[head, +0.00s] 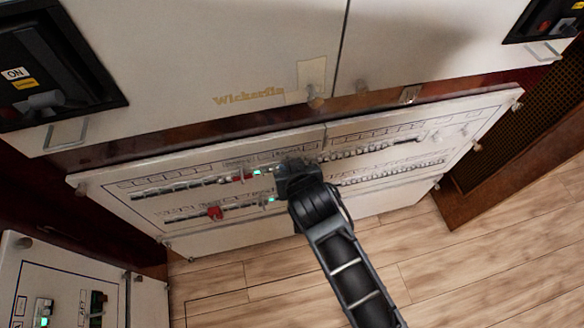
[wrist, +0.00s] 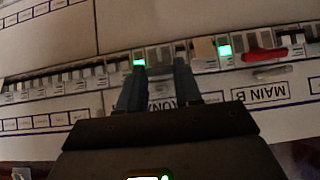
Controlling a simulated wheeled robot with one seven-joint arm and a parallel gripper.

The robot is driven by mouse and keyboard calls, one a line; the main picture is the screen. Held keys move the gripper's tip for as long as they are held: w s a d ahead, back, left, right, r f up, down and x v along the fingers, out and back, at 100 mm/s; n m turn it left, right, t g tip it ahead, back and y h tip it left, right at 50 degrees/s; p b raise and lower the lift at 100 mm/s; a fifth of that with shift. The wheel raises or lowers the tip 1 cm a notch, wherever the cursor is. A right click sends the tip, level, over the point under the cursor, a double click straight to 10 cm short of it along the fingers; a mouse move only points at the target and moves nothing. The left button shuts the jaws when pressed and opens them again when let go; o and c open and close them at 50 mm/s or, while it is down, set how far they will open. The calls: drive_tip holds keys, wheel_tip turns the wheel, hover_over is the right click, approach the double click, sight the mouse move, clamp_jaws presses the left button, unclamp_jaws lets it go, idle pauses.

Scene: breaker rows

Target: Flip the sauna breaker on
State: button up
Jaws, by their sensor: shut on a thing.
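My gripper (head: 290,168) is at the upper breaker row in the head view, near the panel's middle, and covers the breakers there. In the wrist view my gripper (wrist: 158,70) has its two fingers closed around a breaker (wrist: 159,56) in the row. An upside-down label, partly hidden by the fingers, reads like SAUNA (wrist: 160,92) between them. A green light (wrist: 140,64) glows by the left fingertip. The lever's exact position is hidden between the fingers.
A red main switch (wrist: 264,54) with a green light (wrist: 225,51) sits right of the fingers, above an upside-down MAIN B label (wrist: 282,92). The wide breaker panel (head: 110,180) has two rows; a red switch (head: 215,213) is in the lower row. Wooden floor (head: 470,255) is clear at right.

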drive_tip(key=shift+w, duration=0.1)
drive_tip(key=o, duration=1)
drive_tip(key=shift+o, duration=0.2)
drive_tip(key=v, duration=0.8)
drive_tip(key=shift+f, duration=0.1)
